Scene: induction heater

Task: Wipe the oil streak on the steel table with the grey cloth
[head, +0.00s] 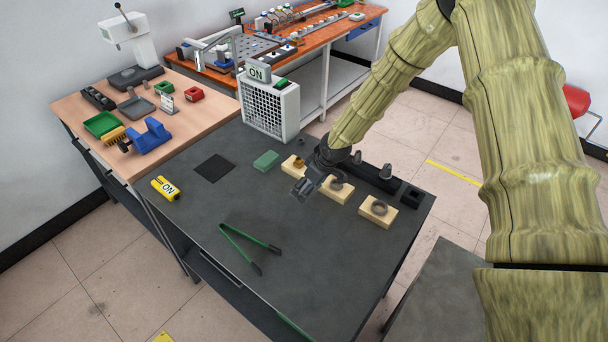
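The dark steel table (205,215) fills the middle of the head view. A flat, dark square (214,168) lies on its left part; I cannot tell whether it is a cloth or a pad. A small grey-green folded-looking piece (265,160) lies to its right, and its material is unclear. I cannot make out a clear oil streak or a clearly grey cloth. My gripper (302,190) hangs over the table's right half, beside the wooden blocks, and hides part of them. Its fingers are small and dark, and I cannot see whether they are apart or hold anything.
Wooden blocks with metal rings (379,211) and a dark rack (375,177) stand at the right. A yellow device (165,188) sits at the left edge, a grilled heater unit (270,107) at the back.

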